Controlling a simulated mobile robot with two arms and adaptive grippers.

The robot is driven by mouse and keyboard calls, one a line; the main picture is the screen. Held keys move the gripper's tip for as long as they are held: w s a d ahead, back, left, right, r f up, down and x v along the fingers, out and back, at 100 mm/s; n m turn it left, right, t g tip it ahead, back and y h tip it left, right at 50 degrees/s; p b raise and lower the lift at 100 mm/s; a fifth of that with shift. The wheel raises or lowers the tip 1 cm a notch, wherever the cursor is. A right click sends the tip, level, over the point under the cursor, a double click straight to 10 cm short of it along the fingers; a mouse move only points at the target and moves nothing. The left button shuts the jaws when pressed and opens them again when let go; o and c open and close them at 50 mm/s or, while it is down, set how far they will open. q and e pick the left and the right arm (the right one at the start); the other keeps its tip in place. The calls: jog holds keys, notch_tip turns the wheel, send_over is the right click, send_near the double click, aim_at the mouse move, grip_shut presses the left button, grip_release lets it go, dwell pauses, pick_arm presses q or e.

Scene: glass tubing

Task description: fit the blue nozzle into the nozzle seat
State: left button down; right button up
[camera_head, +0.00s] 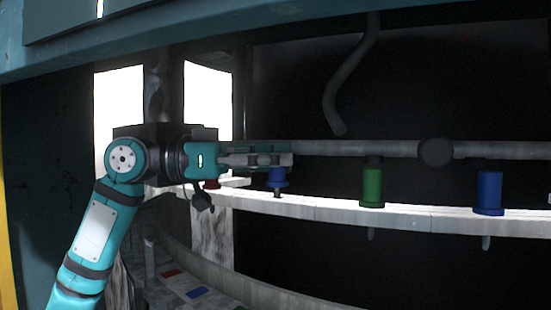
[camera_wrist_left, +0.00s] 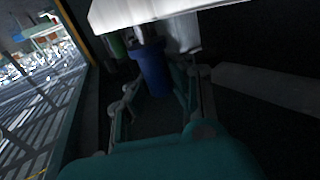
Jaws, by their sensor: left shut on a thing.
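A blue nozzle (camera_head: 277,176) hangs upright between the fingertips of my left gripper (camera_head: 270,159), its thin dark tip pointing down at the white ledge (camera_head: 320,209). I cannot tell whether the tip is over, in front of or in the ledge. In the left wrist view the nozzle (camera_wrist_left: 152,70) sits between the fingers of my left gripper (camera_wrist_left: 155,85), with the white ledge (camera_wrist_left: 150,12) beyond it. The seat itself cannot be made out. A second blue nozzle (camera_head: 489,191) stands in the ledge at the right. My right gripper is out of view.
A green nozzle (camera_head: 373,186) stands in the ledge between the two blue ones. A grey pipe (camera_head: 390,149) runs behind the ledge, and a curved tube (camera_head: 344,88) hangs above.

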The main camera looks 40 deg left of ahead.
pick_arm(q)
jog(key=shift+f+b, duration=0.7)
jog(key=shift+f, duration=0.15)
jog(key=c, duration=1.1)
grip_release()
jog(key=v, duration=1.2)
jog(key=shift+s, duration=0.1)
